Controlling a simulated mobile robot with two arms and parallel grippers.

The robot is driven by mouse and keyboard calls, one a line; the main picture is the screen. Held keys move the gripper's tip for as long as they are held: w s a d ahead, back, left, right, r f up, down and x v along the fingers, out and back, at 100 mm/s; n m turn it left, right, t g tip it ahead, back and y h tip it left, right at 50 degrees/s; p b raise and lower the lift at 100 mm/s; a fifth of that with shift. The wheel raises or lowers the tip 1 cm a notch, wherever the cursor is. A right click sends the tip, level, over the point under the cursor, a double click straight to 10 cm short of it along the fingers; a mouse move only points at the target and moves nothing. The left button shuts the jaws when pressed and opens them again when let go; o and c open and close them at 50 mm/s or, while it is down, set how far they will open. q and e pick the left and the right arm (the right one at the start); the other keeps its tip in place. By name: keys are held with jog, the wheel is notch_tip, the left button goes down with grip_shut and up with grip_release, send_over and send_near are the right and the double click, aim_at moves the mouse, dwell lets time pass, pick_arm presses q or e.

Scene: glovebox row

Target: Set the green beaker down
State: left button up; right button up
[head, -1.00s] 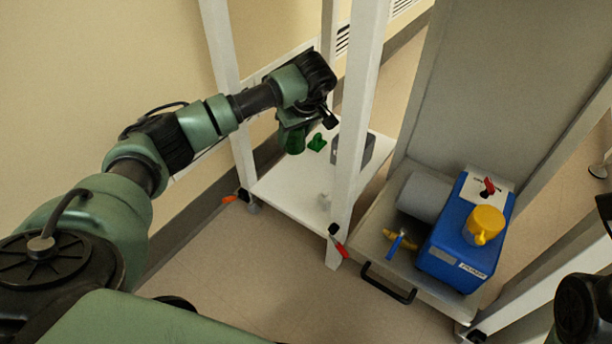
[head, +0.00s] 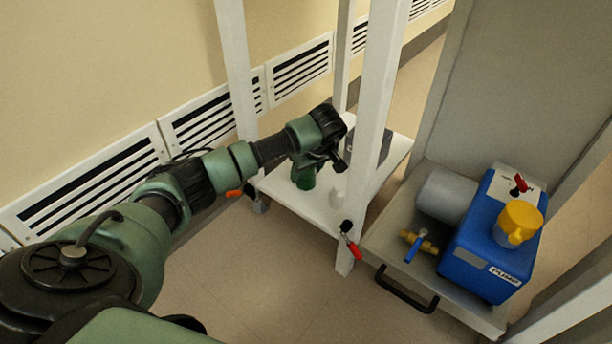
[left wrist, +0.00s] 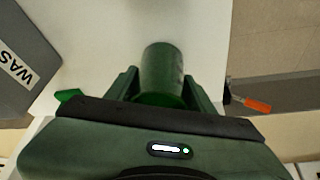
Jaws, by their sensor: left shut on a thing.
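The green beaker (head: 303,179) is at the white lower shelf (head: 312,211) of the open-framed cart. It also shows in the left wrist view (left wrist: 162,62), between the two fingers. My left gripper (left wrist: 160,76) is shut on the beaker. In the head view the gripper (head: 314,164) hides the beaker's upper part. I cannot tell whether its base touches the shelf. My right gripper is not in view.
A grey box (head: 371,146) with a partly seen label stands further back on the shelf. A small whitish object (head: 338,189) is beside the beaker. A bright green piece (left wrist: 70,96) shows near the gripper. White cart posts (head: 374,110) rise close by. A blue pump (head: 480,262) sits on a neighbouring cart.

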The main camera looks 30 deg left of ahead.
pick_arm(q)
jog(key=shift+r, duration=0.1)
jog(key=o, duration=1.4)
jog(key=shift+o, duration=0.2)
